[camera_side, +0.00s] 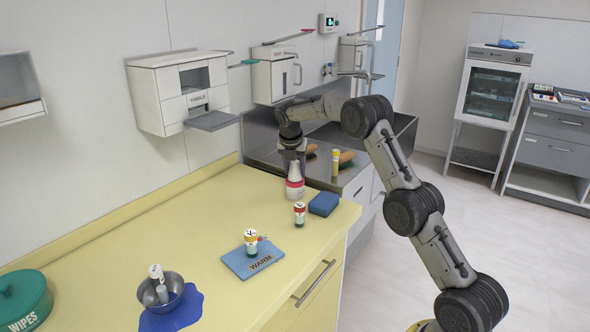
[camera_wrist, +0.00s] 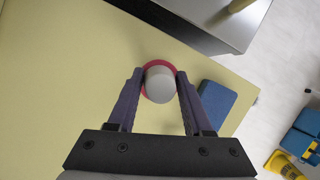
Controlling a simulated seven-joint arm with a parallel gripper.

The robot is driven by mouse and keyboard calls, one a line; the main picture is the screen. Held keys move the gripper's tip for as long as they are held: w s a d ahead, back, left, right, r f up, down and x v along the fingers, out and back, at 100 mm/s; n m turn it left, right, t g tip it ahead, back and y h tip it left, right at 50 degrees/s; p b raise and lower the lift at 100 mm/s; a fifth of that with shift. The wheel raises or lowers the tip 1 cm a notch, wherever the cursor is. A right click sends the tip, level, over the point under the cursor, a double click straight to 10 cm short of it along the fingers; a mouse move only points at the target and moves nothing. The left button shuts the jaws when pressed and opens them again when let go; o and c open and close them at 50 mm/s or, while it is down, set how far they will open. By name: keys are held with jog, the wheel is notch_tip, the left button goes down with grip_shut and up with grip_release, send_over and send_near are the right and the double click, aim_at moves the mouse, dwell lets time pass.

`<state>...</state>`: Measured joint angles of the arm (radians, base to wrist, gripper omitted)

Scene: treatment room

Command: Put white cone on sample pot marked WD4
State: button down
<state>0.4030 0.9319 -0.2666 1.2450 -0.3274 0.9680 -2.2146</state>
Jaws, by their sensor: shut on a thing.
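My gripper (camera_wrist: 159,85) points down and is shut on a white cone-shaped piece (camera_wrist: 160,82), with a finger on each side of it. In the side view this white piece (camera_side: 295,173) tapers upward; a pink-red band and a white lower part show below it, standing on the yellow counter. I cannot tell whether these are one object or several. One small pot (camera_side: 299,214) with red bands stands just in front. Another pot (camera_side: 251,241), with a yellow band, stands on a blue mat (camera_side: 239,266) lettered WARM. The pots' marks are too small to read, so I cannot pick out WD4.
A blue block (camera_side: 323,204) lies right of the held piece, near the counter's edge; it also shows in the wrist view (camera_wrist: 222,106). A metal bowl (camera_side: 174,285) with white items sits on a blue patch. A green WIPES tub (camera_side: 24,300) stands front left. A sink lies behind.

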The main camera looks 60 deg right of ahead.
jog(key=shift+f, duration=0.15)
jog(key=shift+c, duration=1.6)
grip_release()
jog(key=s+a+r+m+t, duration=0.1)
jog(key=s+a+r+m, duration=0.1)
jog(key=s+a+r, duration=0.5)
jog(key=s+a+r+m, duration=0.1)
jog(key=a+r+m, duration=0.3)
jog(key=r, duration=0.6)
jog(key=s+a+r+m+t+y, duration=0.1)
jog(key=s+a+m, duration=0.2)
jog(key=s+a, duration=0.25)
jog(key=s+a+r+m+y, duration=0.1)
jog(key=s+a+r+m, duration=0.1)
jog(key=s+a, duration=0.35)
jog(key=s+a+f+m, duration=0.2)
jog(key=s+f+m, duration=0.1)
jog(key=s, duration=0.3)
jog(key=s+a+f+m+t+y, duration=0.1)
jog(key=s+a+f+m, duration=0.2)
jog(key=s, duration=0.4)
jog(key=s+a+f+m+y, duration=0.1)
jog(key=s+a+f+m, duration=0.2)
jog(key=s+m, duration=0.2)
jog(key=shift+s+m+t, duration=0.3)
jog(key=shift+s+t, duration=0.1)
jog(key=shift+s, duration=0.7)
